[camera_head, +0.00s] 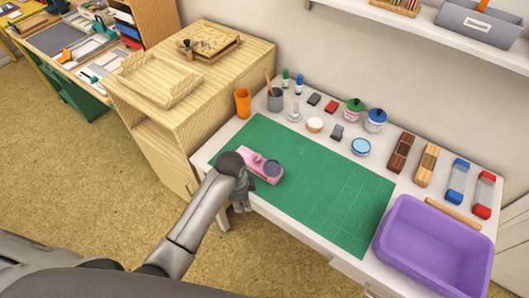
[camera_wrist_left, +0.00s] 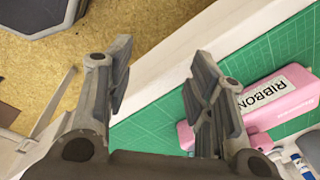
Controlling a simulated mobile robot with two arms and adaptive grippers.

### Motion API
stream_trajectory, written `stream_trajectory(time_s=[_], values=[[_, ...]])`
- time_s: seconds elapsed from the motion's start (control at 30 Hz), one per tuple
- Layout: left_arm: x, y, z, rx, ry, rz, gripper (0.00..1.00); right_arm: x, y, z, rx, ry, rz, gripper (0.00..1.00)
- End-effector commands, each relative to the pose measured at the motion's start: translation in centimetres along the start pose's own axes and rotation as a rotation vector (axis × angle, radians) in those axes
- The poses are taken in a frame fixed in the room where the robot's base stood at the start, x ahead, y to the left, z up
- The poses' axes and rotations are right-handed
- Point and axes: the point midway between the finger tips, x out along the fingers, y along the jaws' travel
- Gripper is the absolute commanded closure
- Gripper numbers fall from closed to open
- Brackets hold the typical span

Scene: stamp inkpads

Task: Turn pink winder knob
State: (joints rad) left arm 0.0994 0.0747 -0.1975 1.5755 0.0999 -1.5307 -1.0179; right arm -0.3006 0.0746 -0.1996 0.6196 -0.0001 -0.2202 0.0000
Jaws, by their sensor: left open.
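My left arm partly covers the winder in the head view. My left gripper (camera_head: 241,206) is by the table's front edge, beside the winder. In the left wrist view its fingers (camera_wrist_left: 163,65) are apart with nothing between them. My right gripper is out of view.
A purple bin (camera_head: 433,204) stands at the table's front right. A wooden cabinet (camera_head: 150,130) adjoins on the left. The mat's middle is clear.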

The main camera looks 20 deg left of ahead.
Motion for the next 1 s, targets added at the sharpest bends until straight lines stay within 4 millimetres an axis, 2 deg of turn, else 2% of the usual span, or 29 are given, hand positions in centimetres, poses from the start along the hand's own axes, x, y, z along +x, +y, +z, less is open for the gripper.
stream_trajectory(time_s=[0.17, 0.4, 0.5, 0.6, 0.7, 0.8, 0.87, 1.0], values=[[-2.5, -4.2, -2.1, 0.247, -0.009, 0.022, 0.51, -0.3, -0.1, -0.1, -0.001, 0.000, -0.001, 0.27], [-8.1, -10.2, -5.1, 0.677, -0.017, 0.076, 0.51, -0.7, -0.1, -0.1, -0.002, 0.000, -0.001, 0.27], [-10.5, -12.2, -6.0, 0.838, -0.016, 0.098, 0.51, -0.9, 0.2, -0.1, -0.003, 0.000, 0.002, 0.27], [-12.1, -13.5, -6.5, 0.955, -0.015, 0.119, 0.51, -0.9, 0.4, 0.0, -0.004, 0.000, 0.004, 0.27], [-13.0, -14.2, -6.8, 1.021, -0.013, 0.131, 0.51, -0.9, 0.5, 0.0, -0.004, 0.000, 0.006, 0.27], [-13.0, -14.3, -6.9, 1.046, -0.011, 0.136, 0.51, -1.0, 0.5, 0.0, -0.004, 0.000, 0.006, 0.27], [-12.5, -14.3, -6.8, 1.048, -0.011, 0.139, 0.51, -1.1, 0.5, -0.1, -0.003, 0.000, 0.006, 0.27], [-10.3, -13.8, -6.7, 1.047, -0.009, 0.141, 0.51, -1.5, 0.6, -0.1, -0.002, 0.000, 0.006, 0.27]])
